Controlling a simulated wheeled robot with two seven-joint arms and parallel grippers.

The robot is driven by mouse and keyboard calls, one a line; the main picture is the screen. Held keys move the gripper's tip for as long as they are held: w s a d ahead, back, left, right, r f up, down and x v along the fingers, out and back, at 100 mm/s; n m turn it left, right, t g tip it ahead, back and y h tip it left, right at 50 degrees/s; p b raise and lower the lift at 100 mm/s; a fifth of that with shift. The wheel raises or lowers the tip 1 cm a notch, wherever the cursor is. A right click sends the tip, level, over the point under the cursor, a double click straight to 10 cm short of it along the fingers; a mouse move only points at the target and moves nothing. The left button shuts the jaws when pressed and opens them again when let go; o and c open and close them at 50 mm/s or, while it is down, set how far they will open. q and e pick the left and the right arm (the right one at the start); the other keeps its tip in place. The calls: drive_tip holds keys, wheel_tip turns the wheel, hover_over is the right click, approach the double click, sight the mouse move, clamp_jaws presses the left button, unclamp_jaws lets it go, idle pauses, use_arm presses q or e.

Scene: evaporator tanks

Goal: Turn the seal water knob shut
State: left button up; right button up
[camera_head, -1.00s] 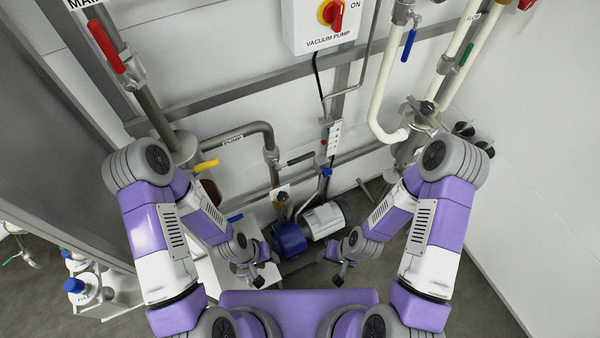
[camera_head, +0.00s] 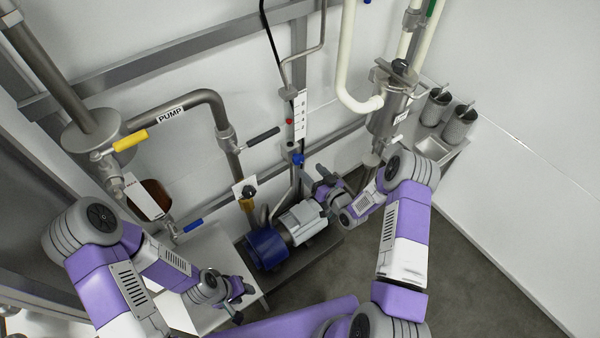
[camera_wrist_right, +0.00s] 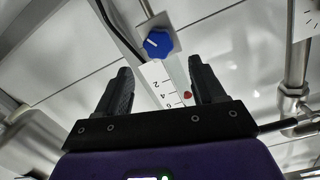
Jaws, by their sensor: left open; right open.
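A blue knob (camera_head: 298,159) sits at the foot of a white scale strip with a red marker, on the wall pipework in the head view. I take it for the seal water knob; no label naming it is readable. In the right wrist view the blue knob (camera_wrist_right: 158,44) shows a white pointer line and lies just beyond my fingertips, between them in the picture. My right gripper (camera_head: 322,180) is open and empty, close to the knob's lower right and apart from it; its open fingers (camera_wrist_right: 160,78) show in the wrist view. My left gripper (camera_head: 240,302) is open and empty at lower left.
A blue and grey pump motor (camera_head: 302,222) stands below the knob. A black-handled valve (camera_head: 263,137), a yellow handle (camera_head: 131,141) and a blue handle (camera_head: 193,226) stick out at the left. A grey vessel (camera_head: 390,112) hangs at the right. Floor at lower right is clear.

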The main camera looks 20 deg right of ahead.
sight(300, 162)
drive_tip(key=shift+t+y, duration=0.3)
drive_tip(key=shift+t, duration=0.2)
drive_tip(key=b+x, duration=0.1)
drive_tip(key=x, duration=0.1)
drive_tip(key=f+b+x, duration=0.1)
drive_tip(key=x, duration=0.2)
drive_tip(key=b+x, duration=0.1)
drive_tip(key=x, duration=0.1)
drive_tip(key=shift+w+a+f, duration=0.1)
drive_tip(key=shift+w+f, duration=0.3)
use_arm(q)
wheel_tip(300, 162, down, 5)
drive_tip(key=shift+r, duration=0.2)
use_arm(e)
drive_tip(key=c, duration=1.1)
